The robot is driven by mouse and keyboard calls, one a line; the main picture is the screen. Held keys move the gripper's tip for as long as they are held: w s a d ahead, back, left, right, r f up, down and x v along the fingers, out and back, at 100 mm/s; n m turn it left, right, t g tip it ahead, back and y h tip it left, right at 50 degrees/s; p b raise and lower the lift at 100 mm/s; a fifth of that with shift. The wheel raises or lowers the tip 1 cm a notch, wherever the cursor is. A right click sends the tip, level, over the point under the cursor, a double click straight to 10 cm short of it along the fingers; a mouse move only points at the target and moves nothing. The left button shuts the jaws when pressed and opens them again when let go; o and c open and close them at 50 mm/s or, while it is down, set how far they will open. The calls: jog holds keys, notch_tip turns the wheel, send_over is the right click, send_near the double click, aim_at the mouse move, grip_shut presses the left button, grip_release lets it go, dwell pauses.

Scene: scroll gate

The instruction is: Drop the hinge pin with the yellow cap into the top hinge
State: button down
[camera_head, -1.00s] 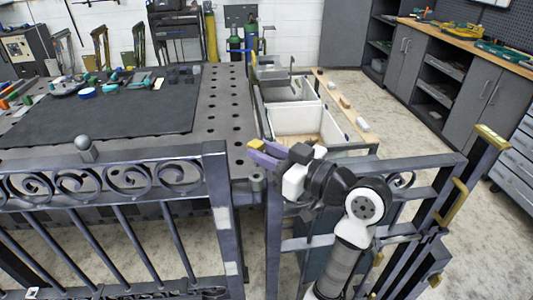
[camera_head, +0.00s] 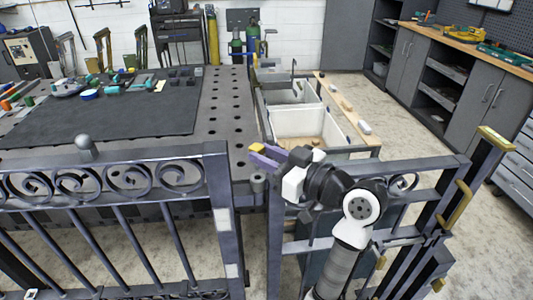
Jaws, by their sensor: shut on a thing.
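The yellow cap of the hinge pin (camera_head: 256,148) shows at the tips of my gripper (camera_head: 262,154), which has purple fingers and is shut on it. The pin's shaft is not clearly visible. The top hinge (camera_head: 258,183) is a grey knuckle between the left gate leaf (camera_head: 218,190) and the right gate frame (camera_head: 274,235). The cap appears above the hinge in the picture, with a gap between them. I cannot tell whether the pin is exactly over the hinge's hole.
A perforated steel table (camera_head: 225,110) with a dark mat (camera_head: 110,112) stands behind the left leaf. White bins (camera_head: 308,123) are behind my gripper. My arm crosses in front of the right gate panel (camera_head: 410,170). Cabinets (camera_head: 470,90) line the right wall.

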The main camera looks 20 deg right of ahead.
jog(key=shift+f+b, duration=0.3)
jog(key=shift+f, duration=0.4)
jog(key=shift+f+b, duration=1.85)
jog(key=shift+b, duration=0.1)
dwell(1.0)
jog(key=c, duration=1.1)
grip_release()
jog(key=shift+s, duration=0.1)
jog(key=b+v, duration=0.2)
jog(key=v, duration=1.1)
jog(key=shift+s+d+r+b, duration=0.1)
jog(key=shift+s+d+b, duration=0.2)
jog(key=shift+b, duration=0.1)
jog(key=shift+s, duration=0.1)
